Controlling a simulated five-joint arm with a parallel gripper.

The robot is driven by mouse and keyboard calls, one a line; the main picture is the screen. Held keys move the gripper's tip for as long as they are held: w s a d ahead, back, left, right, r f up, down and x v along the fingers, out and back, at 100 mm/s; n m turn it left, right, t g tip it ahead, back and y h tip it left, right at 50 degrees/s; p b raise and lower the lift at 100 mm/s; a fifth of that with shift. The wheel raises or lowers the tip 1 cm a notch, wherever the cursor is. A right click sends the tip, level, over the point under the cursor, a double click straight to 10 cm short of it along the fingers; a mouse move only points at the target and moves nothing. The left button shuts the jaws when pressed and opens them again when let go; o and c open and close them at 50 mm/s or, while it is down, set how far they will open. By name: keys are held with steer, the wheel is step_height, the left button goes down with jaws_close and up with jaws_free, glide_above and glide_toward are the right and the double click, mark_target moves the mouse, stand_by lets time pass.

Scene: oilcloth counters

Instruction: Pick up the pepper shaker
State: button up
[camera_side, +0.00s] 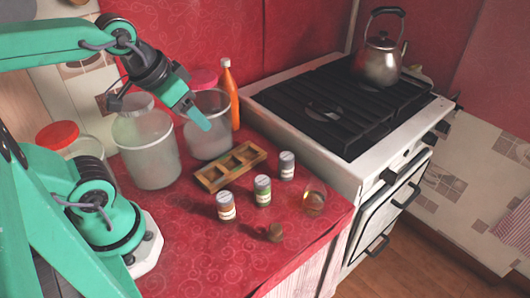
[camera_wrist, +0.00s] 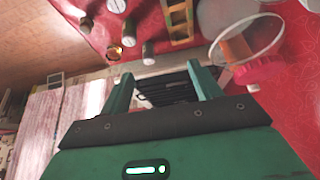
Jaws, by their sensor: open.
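Three small shakers with grey lids and pale labels stand upright on the red counter in the side view. One has brown contents (camera_side: 226,206), one green (camera_side: 262,190), and one looks dark grey (camera_side: 287,166). The labels are too small to read, so I cannot tell for sure which is pepper; the dark grey one looks most like it.
A wooden rack (camera_side: 213,185) with empty compartments lies behind the shakers. A small amber glass (camera_side: 314,199) and a brown lump (camera_side: 275,233) are near the front edge. Clear tubs (camera_side: 148,150) and an orange bottle (camera_side: 231,95) stand behind. The stove (camera_side: 335,150) borders the right.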

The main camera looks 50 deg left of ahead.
steer(key=shift+w, duration=0.1)
steer(key=m+g, duration=0.1)
steer(key=g, duration=0.4)
glide_above(288, 156)
steer(key=f, duration=1.3)
steer(key=shift+s+a+f, duration=0.1)
steer(key=shift+s+a, duration=0.05)
steer(key=shift+s, duration=0.25)
steer(key=shift+w+f+g, duration=0.3)
steer(key=shift+w+f, duration=0.05)
steer(key=shift+f, duration=0.25)
steer(key=shift+f, duration=0.1)
steer(key=shift+f, duration=1.25)
